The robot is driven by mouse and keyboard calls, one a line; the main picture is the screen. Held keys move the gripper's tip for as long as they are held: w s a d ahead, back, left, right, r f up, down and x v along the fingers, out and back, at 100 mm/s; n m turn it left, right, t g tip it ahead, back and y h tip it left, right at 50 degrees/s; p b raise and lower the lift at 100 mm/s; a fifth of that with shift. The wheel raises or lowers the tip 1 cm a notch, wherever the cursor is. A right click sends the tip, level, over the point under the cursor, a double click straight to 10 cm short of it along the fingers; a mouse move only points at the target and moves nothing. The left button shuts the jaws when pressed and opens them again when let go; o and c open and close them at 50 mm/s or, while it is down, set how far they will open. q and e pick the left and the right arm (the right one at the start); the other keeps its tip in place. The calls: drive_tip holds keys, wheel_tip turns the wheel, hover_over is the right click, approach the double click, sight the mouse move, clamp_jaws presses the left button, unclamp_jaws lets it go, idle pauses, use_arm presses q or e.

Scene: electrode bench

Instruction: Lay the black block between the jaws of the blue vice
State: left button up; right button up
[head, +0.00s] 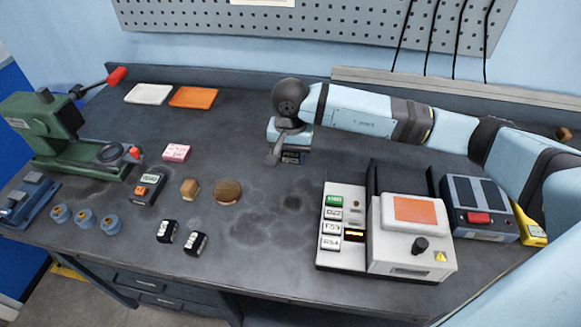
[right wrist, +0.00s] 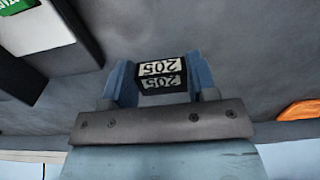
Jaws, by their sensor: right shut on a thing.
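My right gripper (head: 290,154) points down over the middle of the bench, shut on a black block (head: 291,158) with white "205" labels. In the right wrist view the block (right wrist: 162,80) sits between the two blue fingers of the gripper (right wrist: 160,72). I cannot tell whether it touches the bench. The blue vice (head: 28,203) stands at the far left edge of the bench, well away from the gripper; its jaw gap is too small to make out. My left gripper is not in view.
Two black blocks with white labels (head: 167,231) (head: 195,243) lie front left. Between them and the vice stand several blue round pieces (head: 84,217). A green press (head: 60,140) is behind the vice. A white device (head: 412,235) stands at right.

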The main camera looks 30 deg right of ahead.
wheel_tip(320, 180, up, 14)
drive_tip(key=n, duration=0.7)
hover_over(290, 156)
drive_tip(key=w+a, duration=0.1)
drive_tip(key=w, duration=0.2)
wheel_tip(290, 156, down, 9)
drive_tip(key=s+r+p, duration=0.9)
drive_tip(key=s+p, duration=0.1)
drive_tip(key=p, duration=0.2)
drive_tip(key=shift+s+p, duration=0.2)
drive_tip(key=shift+p, duration=0.1)
drive_tip(key=shift+a, duration=0.15)
